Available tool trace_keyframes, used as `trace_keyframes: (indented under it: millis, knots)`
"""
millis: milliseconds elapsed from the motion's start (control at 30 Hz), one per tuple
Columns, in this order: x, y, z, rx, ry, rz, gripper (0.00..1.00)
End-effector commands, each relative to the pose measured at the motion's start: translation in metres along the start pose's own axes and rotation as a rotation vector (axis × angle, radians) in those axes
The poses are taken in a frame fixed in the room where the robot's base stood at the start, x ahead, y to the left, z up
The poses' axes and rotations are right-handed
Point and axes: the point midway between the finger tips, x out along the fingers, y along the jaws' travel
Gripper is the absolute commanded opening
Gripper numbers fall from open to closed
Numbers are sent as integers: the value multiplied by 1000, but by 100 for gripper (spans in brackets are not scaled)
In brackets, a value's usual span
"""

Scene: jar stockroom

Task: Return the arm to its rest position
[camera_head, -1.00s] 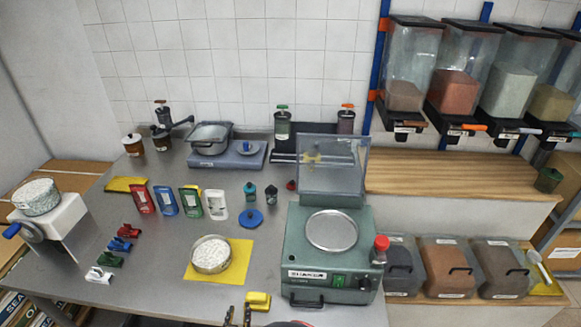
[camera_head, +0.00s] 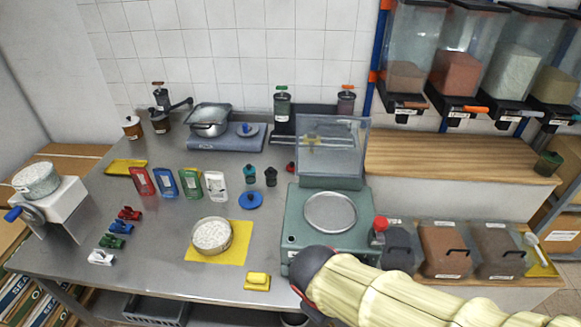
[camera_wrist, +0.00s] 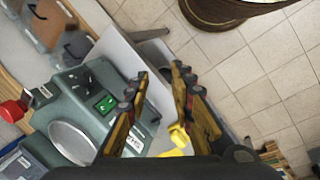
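My arm (camera_head: 400,295), in a cream ribbed sleeve, crosses the lower right of the head view, in front of the green sealing machine's (camera_head: 300,225) lower right part.
The bench (camera_head: 150,270) carries a white-filled round pan (camera_head: 211,235) on a yellow mat (camera_head: 237,245), coloured packets, clips and jars. Lidded bins (camera_head: 443,250) stand right of the machine. A round brown object (camera_wrist: 225,12) stands on the floor at the wrist view's top.

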Motion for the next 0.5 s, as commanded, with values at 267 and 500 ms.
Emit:
trace_keyframes:
  millis: [267, 500]
  knots:
    - [-81, 34, 32, 566, 279, -168, 24]
    - [-122, 84, 67, 783, 414, -84, 24]
